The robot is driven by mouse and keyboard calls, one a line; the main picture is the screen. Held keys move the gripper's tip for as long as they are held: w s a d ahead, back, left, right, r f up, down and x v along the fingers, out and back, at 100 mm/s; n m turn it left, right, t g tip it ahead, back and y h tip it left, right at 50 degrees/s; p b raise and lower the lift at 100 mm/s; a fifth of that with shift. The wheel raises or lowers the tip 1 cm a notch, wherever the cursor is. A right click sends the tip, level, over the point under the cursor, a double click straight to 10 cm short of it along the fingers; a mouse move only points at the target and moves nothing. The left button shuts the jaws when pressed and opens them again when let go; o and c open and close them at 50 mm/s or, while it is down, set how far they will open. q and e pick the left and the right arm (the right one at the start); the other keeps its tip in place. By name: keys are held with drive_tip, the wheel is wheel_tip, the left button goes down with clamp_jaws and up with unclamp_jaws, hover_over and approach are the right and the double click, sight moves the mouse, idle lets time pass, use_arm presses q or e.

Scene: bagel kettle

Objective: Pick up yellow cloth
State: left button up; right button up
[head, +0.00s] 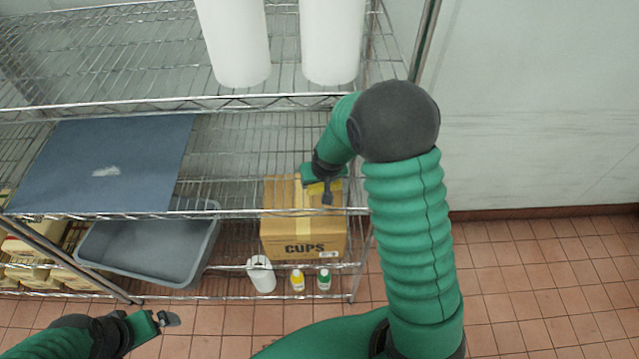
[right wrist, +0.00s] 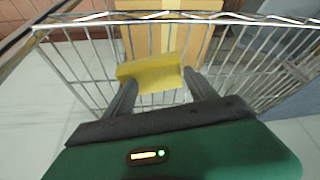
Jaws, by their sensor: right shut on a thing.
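The yellow cloth (right wrist: 152,73) is between the two fingers of my right gripper (right wrist: 158,80) in the right wrist view. The gripper is shut on it, and the cloth spans from one finger to the other. In the head view my right gripper (head: 327,194) is at the middle wire shelf, over the cardboard box marked CUPS, with a bit of yellow showing beside it. My left gripper (head: 168,318) is low at the bottom left, in front of the rack and away from the cloth. I cannot tell whether its fingers are open or shut.
The CUPS box (head: 302,235) shows below my right gripper. A blue-grey board (head: 105,165) lies on the shelf at left, with a grey tub (head: 150,250) below. Small bottles (head: 297,280) and a white roll (head: 261,274) stand low down. White cylinders (head: 235,40) stand above. The right-hand floor is clear.

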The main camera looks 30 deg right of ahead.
drive_tip(key=shift+s+a+f+g, duration=0.15)
drive_tip(key=shift+s+f+g, duration=0.2)
drive_tip(key=shift+f, duration=0.1)
drive_tip(key=shift+w+r, duration=0.3)
drive_tip(key=shift+r, duration=0.1)
drive_tip(key=c, duration=0.4)
drive_tip(key=shift+s+a+r+b, duration=0.1)
drive_tip(key=shift+s+r+b, duration=0.2)
drive_tip(key=shift+s+b, duration=0.45)
clamp_jaws()
use_arm(q)
drive_tip(key=s+b+x, duration=0.1)
drive_tip(key=b+x, duration=0.6)
drive_tip(key=x, duration=0.3)
drive_tip(key=shift+d+b, duration=0.3)
drive_tip(key=shift+d, duration=0.15)
use_arm(e)
drive_tip(key=s+a+r, duration=0.1)
drive_tip(key=s+a, duration=0.1)
drive_tip(key=s, duration=0.4)
drive_tip(key=s+a+r, duration=0.1)
drive_tip(key=s, duration=0.6)
drive_tip(key=shift+s+a+r, duration=0.2)
drive_tip(key=shift+s+a, duration=0.1)
drive_tip(key=shift+a, duration=0.05)
